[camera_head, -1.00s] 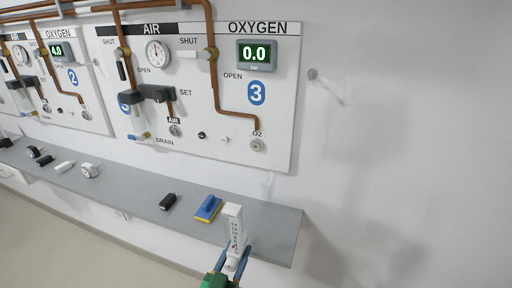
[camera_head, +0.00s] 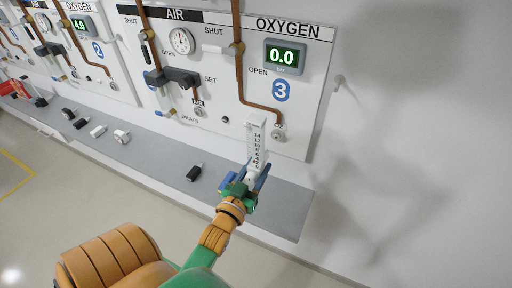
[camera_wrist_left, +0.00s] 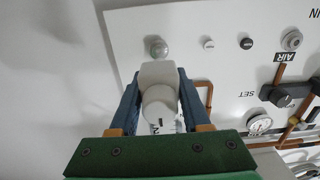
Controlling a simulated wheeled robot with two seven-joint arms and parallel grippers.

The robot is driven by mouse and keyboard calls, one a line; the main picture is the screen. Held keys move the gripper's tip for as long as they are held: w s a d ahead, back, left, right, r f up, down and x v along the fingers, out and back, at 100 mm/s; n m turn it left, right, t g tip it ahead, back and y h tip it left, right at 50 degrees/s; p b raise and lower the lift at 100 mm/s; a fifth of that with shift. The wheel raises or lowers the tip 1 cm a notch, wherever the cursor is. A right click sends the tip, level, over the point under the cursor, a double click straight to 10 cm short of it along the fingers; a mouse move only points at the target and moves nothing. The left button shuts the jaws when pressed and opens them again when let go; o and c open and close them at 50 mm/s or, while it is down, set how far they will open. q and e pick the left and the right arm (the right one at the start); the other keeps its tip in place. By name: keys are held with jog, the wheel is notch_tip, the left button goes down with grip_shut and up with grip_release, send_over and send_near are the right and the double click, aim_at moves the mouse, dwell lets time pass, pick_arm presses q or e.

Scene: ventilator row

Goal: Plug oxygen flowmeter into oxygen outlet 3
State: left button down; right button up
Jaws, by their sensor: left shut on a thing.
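The oxygen flowmeter (camera_head: 256,146) is a white upright block with a black number scale. My left gripper (camera_head: 251,176) is shut on its lower part and holds it above the shelf, in front of the panel. Oxygen outlet 3 (camera_head: 278,134) is a round fitting at the end of the copper pipe, just right of the flowmeter's top in the head view. In the left wrist view the flowmeter (camera_wrist_left: 160,95) sits between the blue fingers, and the outlet (camera_wrist_left: 157,48) shows beyond it, uncovered. The flowmeter's connecting end is hidden. My right gripper is not in view.
The grey shelf (camera_head: 285,205) runs below the panel (camera_head: 299,142). A black item (camera_head: 194,172) lies on it left of my gripper, with several small items farther left. A display (camera_head: 284,56) reads 0.0 above the blue 3 sign (camera_head: 281,90).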

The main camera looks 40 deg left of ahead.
aim_at(263, 161)
pick_arm(q)
jog(key=shift+w+d, duration=0.15)
jog(key=shift+w, duration=0.05)
jog(key=shift+w+b, duration=0.3)
jog(key=shift+b, duration=0.1)
jog(key=shift+b+x, duration=0.3)
jog(key=shift+x, duration=0.8)
jog(key=shift+b+x, duration=0.5)
jog(key=shift+x, duration=0.55)
jog(key=shift+w+r+p, duration=0.1)
jog(key=shift+p, duration=0.35)
jog(key=shift+b+x, duration=0.45)
jog(key=shift+x, duration=0.7)
